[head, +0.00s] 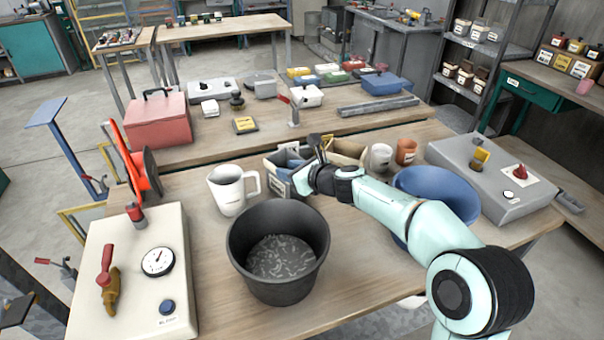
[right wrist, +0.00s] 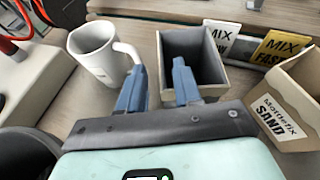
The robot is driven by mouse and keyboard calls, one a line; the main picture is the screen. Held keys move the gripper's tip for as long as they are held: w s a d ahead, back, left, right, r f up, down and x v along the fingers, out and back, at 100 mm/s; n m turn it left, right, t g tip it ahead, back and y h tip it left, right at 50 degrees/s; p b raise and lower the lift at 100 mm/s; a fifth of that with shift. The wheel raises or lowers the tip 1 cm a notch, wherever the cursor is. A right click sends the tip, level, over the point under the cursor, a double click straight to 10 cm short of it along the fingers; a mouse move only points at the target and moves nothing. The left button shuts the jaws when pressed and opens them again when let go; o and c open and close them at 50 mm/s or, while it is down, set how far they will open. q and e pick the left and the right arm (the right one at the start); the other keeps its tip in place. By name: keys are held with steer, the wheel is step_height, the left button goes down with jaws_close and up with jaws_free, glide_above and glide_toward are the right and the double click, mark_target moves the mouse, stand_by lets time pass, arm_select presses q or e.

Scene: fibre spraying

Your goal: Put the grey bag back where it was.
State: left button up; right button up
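The grey bag (head: 277,184), an open-topped, box-shaped container, stands on the near table just behind the black bucket. It also shows in the right wrist view (right wrist: 215,91), with its open top facing up. My right gripper (head: 296,162) is over the bag. In the right wrist view, its two blue fingers (right wrist: 160,80) are clearly apart. The left finger is beside the bag's left side, and the right finger overlaps its opening. I cannot tell whether either finger touches the bag. My left gripper is not in view.
A beige sand bag (right wrist: 275,108) stands right of the grey bag, with a yellow mix card (right wrist: 281,47) behind. A white jug (head: 230,188) is to the left. Little free table surrounds the bag.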

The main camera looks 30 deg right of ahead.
steer(key=v, duration=0.5)
steer(key=shift+s+r, duration=0.1)
steer(key=shift+s, duration=0.25)
